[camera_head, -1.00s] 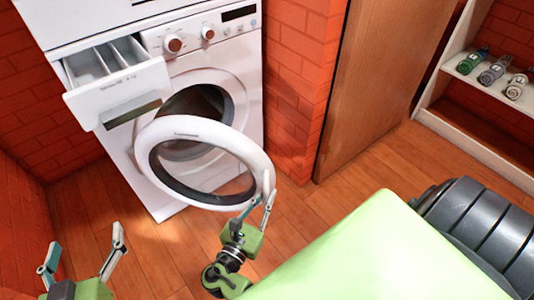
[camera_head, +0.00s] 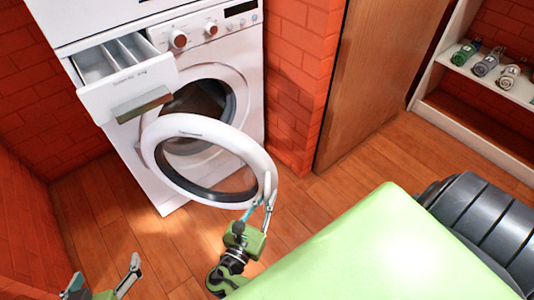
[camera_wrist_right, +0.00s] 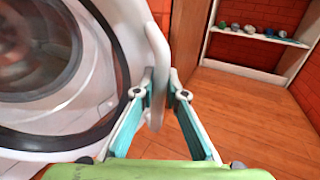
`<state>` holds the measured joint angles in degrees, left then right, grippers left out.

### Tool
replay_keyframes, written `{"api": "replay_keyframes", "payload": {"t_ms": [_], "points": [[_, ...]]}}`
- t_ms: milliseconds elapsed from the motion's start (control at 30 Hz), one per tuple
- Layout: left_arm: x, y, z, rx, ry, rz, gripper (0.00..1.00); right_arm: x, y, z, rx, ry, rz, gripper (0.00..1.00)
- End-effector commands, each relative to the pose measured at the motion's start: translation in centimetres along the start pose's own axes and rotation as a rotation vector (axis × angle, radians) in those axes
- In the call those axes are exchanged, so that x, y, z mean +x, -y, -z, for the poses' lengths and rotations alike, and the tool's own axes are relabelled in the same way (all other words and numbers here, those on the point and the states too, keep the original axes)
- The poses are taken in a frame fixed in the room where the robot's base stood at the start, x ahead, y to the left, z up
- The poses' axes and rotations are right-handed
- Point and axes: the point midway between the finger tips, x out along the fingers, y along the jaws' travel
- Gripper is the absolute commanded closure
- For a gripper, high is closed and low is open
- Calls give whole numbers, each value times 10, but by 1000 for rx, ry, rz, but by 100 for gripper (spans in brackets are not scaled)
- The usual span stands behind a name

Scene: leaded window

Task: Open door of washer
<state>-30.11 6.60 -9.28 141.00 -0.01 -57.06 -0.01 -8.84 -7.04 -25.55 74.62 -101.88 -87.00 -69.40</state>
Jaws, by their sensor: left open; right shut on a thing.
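The white washer (camera_head: 245,95) stands against the brick wall in the head view. Its round door (camera_head: 262,160) is swung open toward me, with a white rim and dark glass, and the drum opening (camera_head: 205,100) shows behind it. My left gripper (camera_head: 105,280) is open and empty at the lower left, partly cut off by the frame edge.
The detergent drawer (camera_head: 128,83) is pulled out at the washer's upper left. A brown wooden panel (camera_head: 375,80) stands right of the brick corner. Wooden floor (camera_head: 340,190) lies open in front of the washer.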

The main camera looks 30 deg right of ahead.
Motion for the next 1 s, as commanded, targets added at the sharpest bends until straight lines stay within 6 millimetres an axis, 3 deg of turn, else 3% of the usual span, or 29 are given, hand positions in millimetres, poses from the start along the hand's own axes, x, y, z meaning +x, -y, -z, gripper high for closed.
{"api": "replay_keyframes", "payload": {"t_ms": [67, 533, 1000], "points": [[0, 0, 0, 0, -1, 0, 21, 0, -1, 0, -2, -1, -3, 81], [0, -1, 0, 0, -1, -1, 21, 0, 0, -8, 1, 0, 0, 81], [0, 0, 0, 0, -1, -1, 21, 0, 0, -80, 3, 3, 1, 81]]}}
